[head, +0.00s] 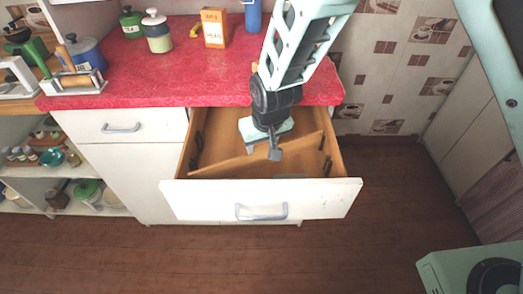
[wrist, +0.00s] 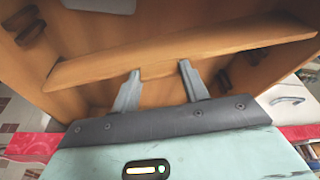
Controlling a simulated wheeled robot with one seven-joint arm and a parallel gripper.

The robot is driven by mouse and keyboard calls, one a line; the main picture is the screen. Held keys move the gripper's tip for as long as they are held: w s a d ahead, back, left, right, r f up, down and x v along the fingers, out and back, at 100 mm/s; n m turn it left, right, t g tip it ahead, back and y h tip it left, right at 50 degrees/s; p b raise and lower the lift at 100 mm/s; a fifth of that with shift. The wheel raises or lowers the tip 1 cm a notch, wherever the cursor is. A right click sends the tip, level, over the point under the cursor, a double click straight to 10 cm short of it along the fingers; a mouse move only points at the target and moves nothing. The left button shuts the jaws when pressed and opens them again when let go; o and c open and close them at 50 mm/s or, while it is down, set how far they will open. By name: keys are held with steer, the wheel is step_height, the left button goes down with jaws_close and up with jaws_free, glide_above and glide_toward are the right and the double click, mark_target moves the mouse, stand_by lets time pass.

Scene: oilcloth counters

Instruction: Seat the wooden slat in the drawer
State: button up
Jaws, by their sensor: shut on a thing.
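The wooden slat (head: 222,163) is inside the open drawer (head: 262,200), slanting across it rather than parallel to the drawer front. My gripper (head: 275,152) is over the drawer, shut on the slat near its middle. In the wrist view the two fingertips (wrist: 159,72) grip the slat (wrist: 230,48) at its edge. Dark slotted holders show on the drawer walls, on the left (head: 193,163) and the right (head: 327,165); they also show in the wrist view (wrist: 250,52). I cannot tell that either slat end is inside a holder.
A grey item lies on the drawer floor (head: 288,176), partly hidden. The red counter (head: 150,85) above carries canisters, an orange box (head: 214,27) and a blue bottle (head: 253,14). Open shelves stand at the left. The floor in front of the drawer is clear.

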mark_target(261, 152)
steer(key=shift+f, duration=1.65)
steer(key=shift+f, duration=0.15)
steer(key=o, duration=1.3)
steer(key=v, duration=1.2)
steer(key=s+d+r+n+g, duration=0.1)
steer(key=s+d+r, duration=0.1)
steer(key=s, duration=0.5)
steer(key=s+d+r+n+g, duration=0.1)
steer(key=s+d+r, duration=0.2)
steer(key=s+d, duration=0.2)
steer(key=s+d+r+n+g, duration=0.1)
steer(key=s+d+r, duration=0.2)
steer(key=s, duration=0.6)
steer(key=shift+d+h, duration=0.3)
steer(key=shift+d, duration=0.1)
